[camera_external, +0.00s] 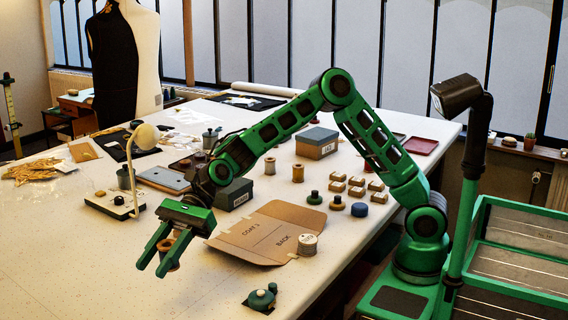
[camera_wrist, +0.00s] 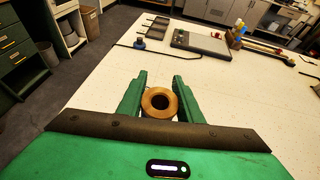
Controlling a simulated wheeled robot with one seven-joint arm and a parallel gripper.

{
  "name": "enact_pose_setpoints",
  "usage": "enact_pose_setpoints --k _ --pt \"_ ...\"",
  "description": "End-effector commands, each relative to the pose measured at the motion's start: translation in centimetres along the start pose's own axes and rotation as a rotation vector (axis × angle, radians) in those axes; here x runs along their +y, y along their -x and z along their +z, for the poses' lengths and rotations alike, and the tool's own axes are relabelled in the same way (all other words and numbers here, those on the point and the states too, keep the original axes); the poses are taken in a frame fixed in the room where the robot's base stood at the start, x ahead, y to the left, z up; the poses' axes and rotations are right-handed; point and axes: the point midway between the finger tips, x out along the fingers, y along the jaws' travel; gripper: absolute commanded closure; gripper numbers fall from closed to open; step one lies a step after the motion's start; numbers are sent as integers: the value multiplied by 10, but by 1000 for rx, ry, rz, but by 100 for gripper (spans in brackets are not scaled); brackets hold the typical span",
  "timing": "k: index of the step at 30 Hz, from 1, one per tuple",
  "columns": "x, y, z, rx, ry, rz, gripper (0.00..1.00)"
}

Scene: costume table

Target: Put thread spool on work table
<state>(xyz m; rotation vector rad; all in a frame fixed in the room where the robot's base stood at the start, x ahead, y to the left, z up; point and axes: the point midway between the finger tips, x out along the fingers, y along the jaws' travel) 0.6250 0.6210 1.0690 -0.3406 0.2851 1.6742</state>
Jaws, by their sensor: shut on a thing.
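The thread spool (camera_wrist: 148,104), a tan-brown ring seen end-on with a dark centre hole, sits between my gripper's two green fingers in the wrist view. My gripper (camera_external: 151,269) is shut on it, and in the external view the spool (camera_external: 173,263) shows partly behind the fingers. The gripper points down over the front left of the white work table (camera_external: 70,270). I cannot tell whether the spool touches the table top. Other spools stand farther back: a tan one (camera_external: 298,173) and another wooden one (camera_external: 270,166).
A brown cardboard pattern (camera_external: 250,238) lies right of my gripper, with a pale round tin (camera_external: 307,245) on its edge. The front left is clear.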

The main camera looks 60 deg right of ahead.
Motion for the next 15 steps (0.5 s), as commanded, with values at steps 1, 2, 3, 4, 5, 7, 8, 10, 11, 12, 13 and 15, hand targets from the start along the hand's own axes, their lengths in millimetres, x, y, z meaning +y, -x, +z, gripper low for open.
enact_pose_setpoints --k 1,2,3,4,5,7,8,10,11,12,13,15 --pt "10 -10 5 -1 5 10 90" --pt "13 -14 7 -1 6 13 90" --pt "17 -19 10 -1 8 16 90" --pt "20 -21 11 -1 9 19 90" --pt "22 -24 12 -1 10 21 90" --pt "23 -27 12 0 10 23 90" --pt "21 -27 11 0 10 23 90" --pt "14 -26 5 0 8 22 90" --pt "10 -26 1 1 8 22 90" --pt "3 -24 -5 0 8 22 90" --pt "-3 -23 -9 0 8 21 90" --pt "-15 -21 -19 0 7 22 90"
